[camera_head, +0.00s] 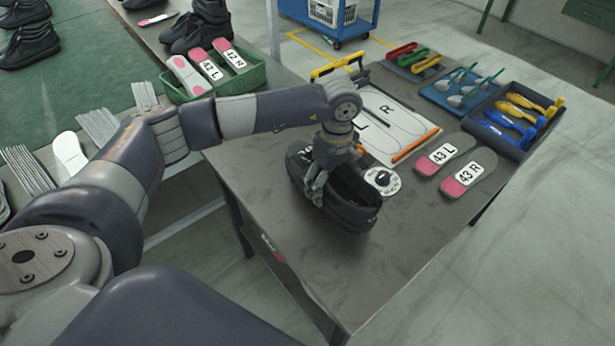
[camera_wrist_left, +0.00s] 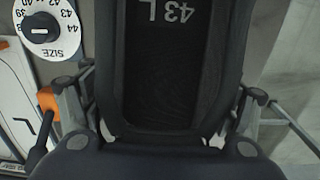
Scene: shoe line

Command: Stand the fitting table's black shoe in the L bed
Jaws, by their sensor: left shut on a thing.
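The black shoe (camera_head: 356,216) is over the near part of the fitting table (camera_head: 250,180). My left gripper (camera_head: 318,190) is shut on it from above. In the left wrist view the shoe (camera_wrist_left: 230,75) lies between the fingers, with its opening up and a 43 L marking inside. I cannot tell whether the sole touches the table. The white board (camera_head: 412,128) with L and R outlines lies beyond the shoe; its L bed (camera_head: 362,138) is partly behind my wrist and looks empty where visible. My right gripper is out of view.
A size dial (camera_head: 382,181) sits between shoe and board. Insoles 43 L (camera_head: 444,154) and 43 R (camera_head: 469,173) lie to the right. An orange bar (camera_head: 416,144) edges the board. Tool trays (camera_head: 517,140) stand farther back. The table's front right is clear.

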